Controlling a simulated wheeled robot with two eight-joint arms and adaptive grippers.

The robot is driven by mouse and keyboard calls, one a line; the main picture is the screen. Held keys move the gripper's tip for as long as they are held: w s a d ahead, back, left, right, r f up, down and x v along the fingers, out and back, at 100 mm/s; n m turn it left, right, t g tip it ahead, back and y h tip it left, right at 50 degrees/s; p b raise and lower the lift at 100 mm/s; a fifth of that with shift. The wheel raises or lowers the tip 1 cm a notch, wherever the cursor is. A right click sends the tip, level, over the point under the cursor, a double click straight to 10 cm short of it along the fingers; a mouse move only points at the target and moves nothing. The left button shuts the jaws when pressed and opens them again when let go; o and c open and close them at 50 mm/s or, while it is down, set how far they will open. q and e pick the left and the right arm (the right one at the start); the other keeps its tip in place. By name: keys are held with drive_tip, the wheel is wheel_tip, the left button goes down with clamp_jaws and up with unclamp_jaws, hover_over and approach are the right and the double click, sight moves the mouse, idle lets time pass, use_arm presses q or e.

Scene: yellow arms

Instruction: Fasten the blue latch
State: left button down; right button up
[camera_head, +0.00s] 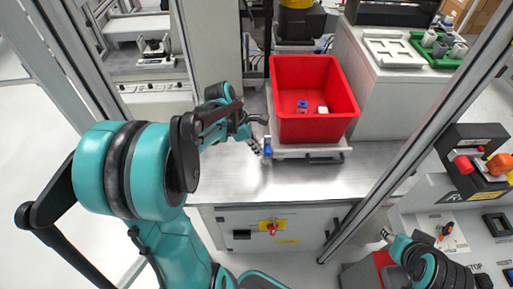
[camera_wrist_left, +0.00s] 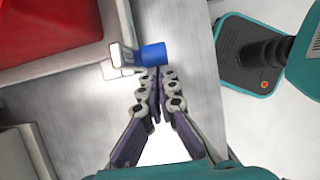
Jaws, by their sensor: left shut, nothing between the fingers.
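The blue latch (camera_head: 267,147) sits at the left front corner of the platform under the red bin. In the left wrist view it shows as a blue cylinder (camera_wrist_left: 153,54) on a white metal bracket (camera_wrist_left: 122,56). My left gripper (camera_head: 257,147) is just left of the latch. In the left wrist view its fingers (camera_wrist_left: 158,78) are together and empty, with their tips right at the blue cylinder; I cannot tell whether they touch it. My right gripper (camera_head: 386,236) is low at the right, far from the latch, small and unclear.
The red bin (camera_head: 313,128) holds a few small parts and stands on a light platform (camera_head: 310,153) on the metal table (camera_head: 345,183). A frame post (camera_head: 400,165) rises to its right. Control boxes with coloured buttons (camera_head: 480,160) stand at the far right. The table front is clear.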

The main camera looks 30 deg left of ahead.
sight(267, 149)
use_arm(q)
drive_tip(key=d+y, duration=0.1)
drive_tip(key=w+g+y+p, duration=0.1)
drive_tip(key=d, duration=0.1)
drive_tip(key=shift+w+d+r+g+y+p, duration=0.25)
drive_tip(key=shift+d+r+g+y+p, duration=0.05)
drive_tip(key=shift+r+y, duration=0.1)
drive_tip(key=shift+w+d+f+g+y, duration=0.1)
drive_tip(key=shift+w+d+g+y, duration=0.3)
drive_tip(key=shift+d+y, duration=0.3)
drive_tip(key=w+d+f+b, duration=0.3)
drive_tip(key=d+f, duration=0.2)
drive_tip(key=d, duration=0.1)
drive_tip(key=shift+w+f, duration=0.35)
drive_tip(key=shift+s+d+f, duration=0.1)
drive_tip(key=shift+f, duration=0.05)
